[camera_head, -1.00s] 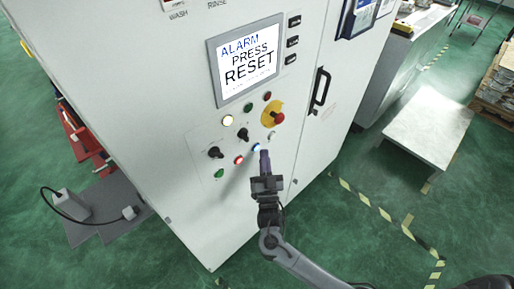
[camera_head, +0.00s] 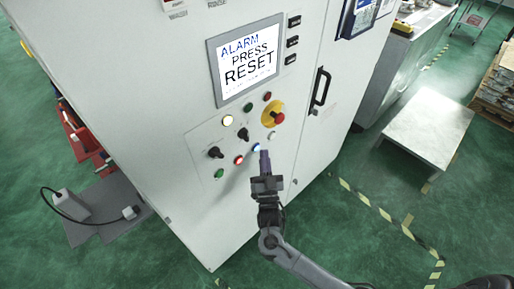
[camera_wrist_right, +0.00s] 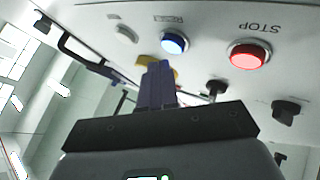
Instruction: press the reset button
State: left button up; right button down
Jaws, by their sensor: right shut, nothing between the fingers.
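The control panel on the white cabinet has a blue lit button (camera_head: 256,148), which also shows in the right wrist view (camera_wrist_right: 174,43). No readable label marks it as reset. The screen (camera_head: 246,62) reads ALARM PRESS RESET. My right gripper (camera_head: 264,154) is shut and empty. Its fingertips are just right of and slightly below the blue button in the head view. In the right wrist view the closed fingers (camera_wrist_right: 157,72) end just below and left of the button; I cannot tell the remaining gap to the panel. My left gripper is not in view.
A red STOP button (camera_wrist_right: 249,56) sits beside the blue one. A white button (camera_head: 271,135), black knobs (camera_head: 215,152) and a red emergency stop on a yellow plate (camera_head: 274,116) are close by. A black door handle (camera_head: 320,88) projects to the right.

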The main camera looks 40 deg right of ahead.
jog(key=shift+w, duration=0.2)
dwell(0.4)
jog(key=shift+w, duration=0.25)
jog(key=shift+w+a+b, duration=0.1)
jog(key=shift+w+b, duration=0.3)
jog(key=shift+b, duration=0.15)
dwell(0.6)
jog(key=shift+s, duration=0.1)
dwell(0.3)
jog(key=shift+s+p, duration=0.45)
jog(key=shift+s, duration=0.25)
jog(key=shift+s, duration=0.1)
jog(key=shift+s+d+p, duration=0.25)
jog(key=shift+s+p, duration=0.35)
jog(key=shift+s, duration=0.6)
jog(key=shift+s+d+p, duration=0.2)
jog(key=shift+s+p, duration=0.35)
jog(key=shift+s, duration=0.65)
